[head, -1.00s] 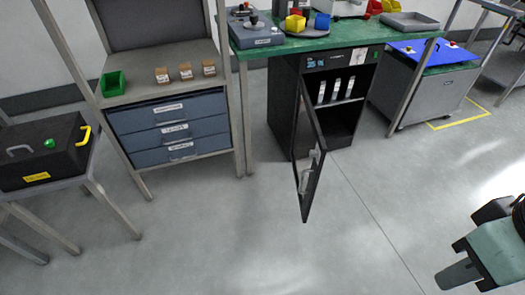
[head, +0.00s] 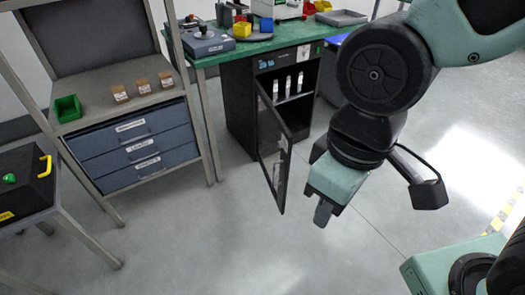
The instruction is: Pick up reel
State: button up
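I cannot make out a reel for certain in the head view. My gripper (head: 323,213) hangs in the air at right of centre, pointing down, in front of the open black cabinet (head: 240,110). I see its fingers edge-on, so their opening is unclear; nothing held is visible. The cabinet's door (head: 273,155) stands swung out toward me, left of my gripper. Several upright white-fronted items (head: 288,84) stand on the cabinet's inner shelf. My arm hides part of the area to the right.
The green bench (head: 258,47) above the cabinet carries devices and coloured bins. At left, a shelf unit with blue drawers (head: 138,148) holds a green bin (head: 67,108) and small cardboard boxes. A black case (head: 25,180) sits on a stand. The front floor is clear.

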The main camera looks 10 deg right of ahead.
aim_at(188, 23)
jog(key=i+u, duration=0.15)
jog(key=u, duration=0.25)
jog(key=i+u, duration=0.15)
jog(key=u, duration=0.25)
jog(key=i+l+u, duration=0.15)
jog(key=i, duration=0.25)
jog(key=i+l+u, duration=0.1)
jog(key=i+l, duration=0.15)
jog(key=i, duration=0.15)
jog(key=i+l+u, duration=0.15)
jog(key=i, duration=0.25)
jog(key=i+l, duration=0.1)
jog(key=i, duration=0.45)
jog(key=i+l, duration=0.1)
jog(key=i, duration=0.45)
